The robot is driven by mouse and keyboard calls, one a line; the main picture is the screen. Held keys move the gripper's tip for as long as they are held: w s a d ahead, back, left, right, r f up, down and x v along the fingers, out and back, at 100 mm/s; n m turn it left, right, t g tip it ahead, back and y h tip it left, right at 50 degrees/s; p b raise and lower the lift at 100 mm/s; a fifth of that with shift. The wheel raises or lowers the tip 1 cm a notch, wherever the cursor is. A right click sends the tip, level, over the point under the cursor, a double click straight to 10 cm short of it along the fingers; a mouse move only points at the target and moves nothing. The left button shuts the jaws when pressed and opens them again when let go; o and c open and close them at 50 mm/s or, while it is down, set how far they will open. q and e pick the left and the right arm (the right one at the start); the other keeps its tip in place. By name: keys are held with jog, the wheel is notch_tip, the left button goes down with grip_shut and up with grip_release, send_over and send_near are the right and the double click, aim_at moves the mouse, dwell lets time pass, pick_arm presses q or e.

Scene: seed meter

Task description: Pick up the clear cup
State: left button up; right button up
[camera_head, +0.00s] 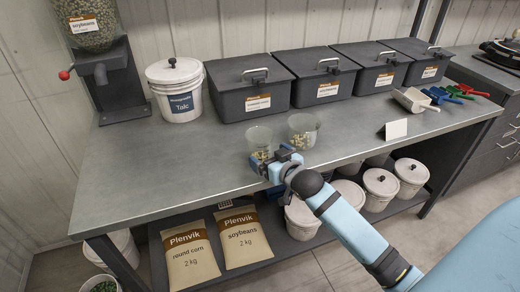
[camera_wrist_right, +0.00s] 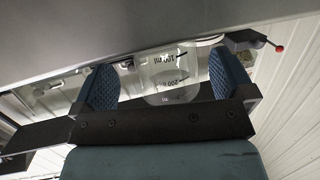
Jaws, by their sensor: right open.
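Two clear cups stand near the front edge of the bench in the head view. The left clear cup (camera_head: 259,137) shows pale seeds low down, partly behind my gripper; the right clear cup (camera_head: 303,124) also has seeds in it. My right gripper (camera_head: 274,163) is open at the left cup, on its front side. In the right wrist view, a clear cup (camera_wrist_right: 168,72) with ml marks appears between the two blue-padded fingers of the gripper (camera_wrist_right: 160,80). I cannot tell whether the fingers touch it. My left gripper is not in view.
Behind stand a white Talc bucket (camera_head: 178,92), several lidded dark bins (camera_head: 253,92) and a soybeans dispenser (camera_head: 100,60). The bench's left part (camera_head: 150,180) is clear. Bags (camera_head: 189,250) and buckets sit below.

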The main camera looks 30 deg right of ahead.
jog(key=w, duration=0.4)
jog(key=shift+w+a+f, duration=0.1)
jog(key=shift+f, duration=0.25)
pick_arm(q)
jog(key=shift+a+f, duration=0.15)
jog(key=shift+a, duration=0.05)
pick_arm(e)
jog(key=c, duration=0.8)
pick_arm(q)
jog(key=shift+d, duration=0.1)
pick_arm(e)
jog(key=shift+c, duration=0.2)
jog(key=shift+r, duration=0.15)
jog(key=s, duration=1.7)
jog(key=p, duration=0.9)
send_near(267, 155)
jog(key=w, duration=0.3)
jog(key=w+d+r+p, duration=0.2)
jog(key=w+r+p, duration=0.3)
jog(key=w+p, duration=0.6)
jog(key=shift+w+d, duration=0.25)
jog(key=shift+w, duration=0.4)
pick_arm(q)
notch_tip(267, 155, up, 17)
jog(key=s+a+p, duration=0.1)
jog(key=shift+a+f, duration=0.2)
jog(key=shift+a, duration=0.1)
pick_arm(e)
jog(key=shift+w+d, duration=0.35)
